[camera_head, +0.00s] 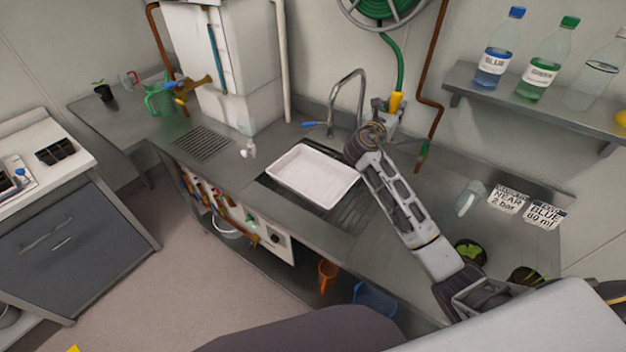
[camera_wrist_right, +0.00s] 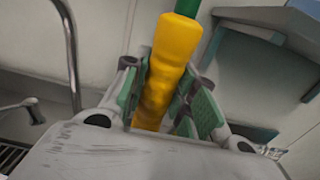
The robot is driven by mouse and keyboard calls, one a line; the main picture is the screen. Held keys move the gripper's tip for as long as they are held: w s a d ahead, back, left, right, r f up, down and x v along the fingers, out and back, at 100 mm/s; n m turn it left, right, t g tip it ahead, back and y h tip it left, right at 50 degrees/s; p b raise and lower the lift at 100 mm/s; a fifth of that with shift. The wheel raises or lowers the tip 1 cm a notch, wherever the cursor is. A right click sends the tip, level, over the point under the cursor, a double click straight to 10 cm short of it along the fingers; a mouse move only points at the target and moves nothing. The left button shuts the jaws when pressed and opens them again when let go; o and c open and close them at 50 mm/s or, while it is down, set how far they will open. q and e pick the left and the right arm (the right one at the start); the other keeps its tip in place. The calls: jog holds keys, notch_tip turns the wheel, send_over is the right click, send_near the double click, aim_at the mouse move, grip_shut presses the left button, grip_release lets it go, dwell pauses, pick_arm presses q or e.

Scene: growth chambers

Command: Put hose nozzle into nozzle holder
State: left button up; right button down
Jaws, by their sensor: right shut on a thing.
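The yellow hose nozzle (camera_head: 396,103) is on the end of a green hose (camera_head: 394,55) that hangs from a reel on the back wall. In the right wrist view the nozzle (camera_wrist_right: 168,65) stands roughly upright between the green finger pads. My right gripper (camera_head: 382,118) is shut on it, near the wall to the right of the tap. The wrist view also shows the gripper (camera_wrist_right: 168,105) around the nozzle's lower part, hiding its lower end. A pale grey bracket (camera_head: 395,124) shows partly behind the gripper; I cannot tell whether it is the nozzle holder. My left gripper is not in view.
A curved tap (camera_head: 347,90) rises left of the gripper, above a white tray (camera_head: 315,155) at the sink. A brown pipe (camera_head: 436,75) runs down the wall on the right. A shelf (camera_head: 540,100) with bottles (camera_head: 498,50) is farther right.

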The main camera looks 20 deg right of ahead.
jog(key=c, duration=1.1)
grip_release()
jog(key=shift+o, duration=0.2)
jog(key=shift+s+a, duration=0.1)
jog(key=shift+a, duration=0.05)
jog(key=v, duration=1.1)
jog(key=shift+s+a, duration=0.25)
